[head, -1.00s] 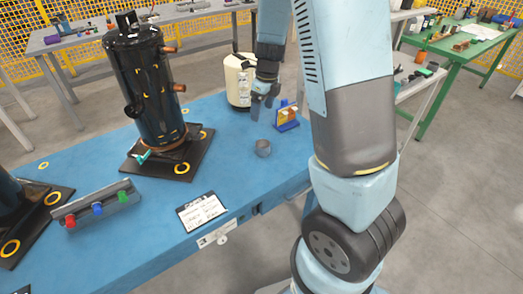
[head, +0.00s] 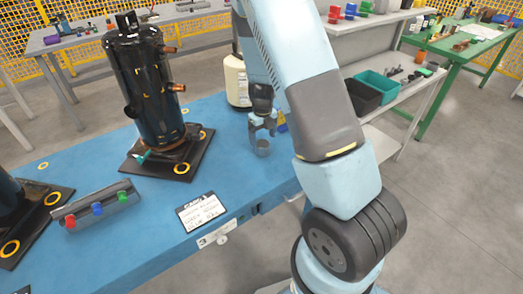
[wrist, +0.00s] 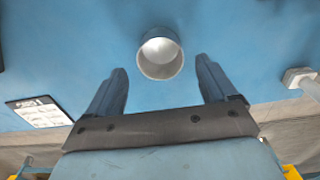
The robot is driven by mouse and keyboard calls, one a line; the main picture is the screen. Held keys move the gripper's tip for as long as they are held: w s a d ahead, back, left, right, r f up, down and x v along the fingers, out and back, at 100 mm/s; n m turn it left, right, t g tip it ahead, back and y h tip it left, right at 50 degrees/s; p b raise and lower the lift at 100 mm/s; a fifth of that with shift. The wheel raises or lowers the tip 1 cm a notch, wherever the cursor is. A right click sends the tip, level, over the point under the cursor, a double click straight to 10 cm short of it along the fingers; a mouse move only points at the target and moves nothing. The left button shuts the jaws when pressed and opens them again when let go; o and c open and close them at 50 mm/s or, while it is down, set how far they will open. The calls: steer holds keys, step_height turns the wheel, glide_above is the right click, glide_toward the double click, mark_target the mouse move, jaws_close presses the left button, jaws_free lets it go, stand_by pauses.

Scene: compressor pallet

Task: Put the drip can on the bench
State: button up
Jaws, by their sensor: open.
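The drip can (head: 263,149) is a small grey open-topped can standing on the blue surface (head: 225,160), near its right edge. My gripper (head: 263,131) is open and points down just above the can. In the wrist view the can (wrist: 160,57) shows its round mouth and pale inside, centred between and slightly beyond the fingertips (wrist: 161,72). Neither finger visibly touches it. The pictures do not make clear which surface is the bench.
A black compressor (head: 148,85) stands left of my gripper. A cream canister (head: 236,82) is behind it, and a small stand (head: 282,124) is partly hidden by the arm. A written card (head: 202,211) lies in front. Grey (head: 200,16) and green (head: 480,50) tables stand farther off.

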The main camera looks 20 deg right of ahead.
mark_target(263, 146)
steer(key=shift+f, duration=2.95)
steer(key=shift+c, duration=0.3)
steer(key=c, duration=1.1)
steer(key=shift+o, duration=0.2)
steer(key=shift+r, duration=0.2)
